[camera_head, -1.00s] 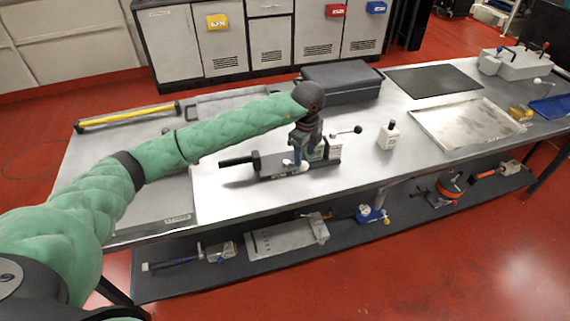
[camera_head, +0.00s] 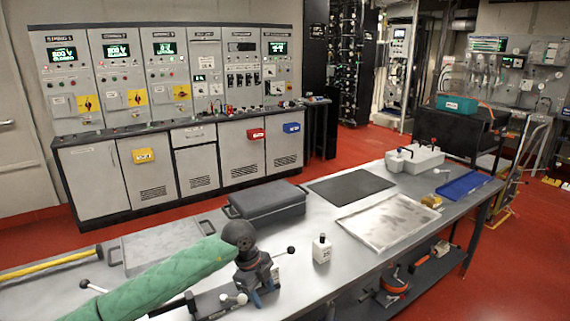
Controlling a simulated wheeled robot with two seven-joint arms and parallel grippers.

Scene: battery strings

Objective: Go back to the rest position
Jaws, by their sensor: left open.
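My left gripper (camera_head: 257,292) is on the workbench, at the end of my green-sleeved left arm. It points down over a dark bench device (camera_head: 208,302) with a black handle, and its jaws are open. Part of the device is hidden behind my arm and gripper. I cannot tell whether the fingers touch it. My right gripper is not in view.
The metal workbench (camera_head: 330,214) carries a dark case (camera_head: 267,203), a white bottle (camera_head: 321,249), a black mat (camera_head: 351,187), a metal tray (camera_head: 388,221) and a blue tray (camera_head: 464,185). Control cabinets (camera_head: 120,84) line the back wall. Red floor (camera_head: 345,150) lies between.

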